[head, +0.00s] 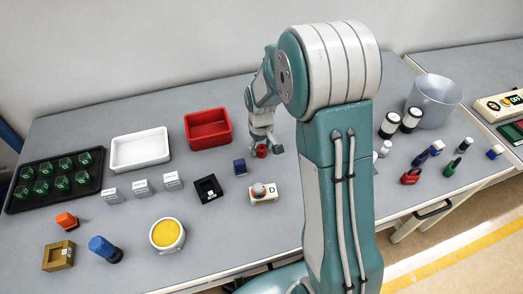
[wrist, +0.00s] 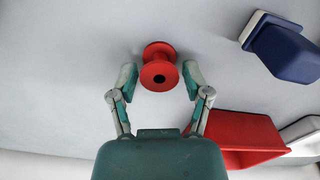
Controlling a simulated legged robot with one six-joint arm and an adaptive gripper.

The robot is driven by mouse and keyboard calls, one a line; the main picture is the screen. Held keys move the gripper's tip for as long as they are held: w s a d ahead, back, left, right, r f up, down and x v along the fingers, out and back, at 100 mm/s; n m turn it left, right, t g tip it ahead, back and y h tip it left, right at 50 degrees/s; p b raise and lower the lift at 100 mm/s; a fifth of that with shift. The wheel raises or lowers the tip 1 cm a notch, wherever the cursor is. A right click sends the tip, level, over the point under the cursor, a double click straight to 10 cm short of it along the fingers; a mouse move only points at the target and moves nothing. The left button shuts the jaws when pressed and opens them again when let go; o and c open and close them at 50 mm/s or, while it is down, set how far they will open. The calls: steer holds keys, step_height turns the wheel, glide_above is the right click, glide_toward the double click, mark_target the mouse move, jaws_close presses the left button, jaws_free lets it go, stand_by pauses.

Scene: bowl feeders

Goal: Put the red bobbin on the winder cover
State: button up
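The red bobbin (head: 262,151) is a small flanged spool on the grey table, below my gripper (head: 267,148) in the head view. In the wrist view the red bobbin (wrist: 160,67) sits between the two fingertips of my gripper (wrist: 161,80). The fingers are spread, with a narrow gap on each side of the spool. Nothing is labelled as the winder cover.
A blue block (head: 240,167) is just left of the bobbin; it also shows in the wrist view (wrist: 284,50). A red bin (head: 208,128) and a white bin (head: 140,150) stand behind. A yellow-topped round pot (head: 167,235) is in front.

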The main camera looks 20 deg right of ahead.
mark_target(261, 147)
steer(key=c, duration=0.4)
steer(key=shift+r, duration=0.45)
step_height(261, 147, up, 2)
steer(key=shift+r, duration=0.2)
steer(key=s+r, duration=0.3)
steer(key=s, duration=0.1)
steer(key=s+r, duration=0.3)
steer(key=s, duration=0.2)
steer(key=s+r, duration=0.3)
steer(key=s, duration=0.2)
steer(key=shift+a+r, duration=0.15)
steer(key=shift+r, duration=0.2)
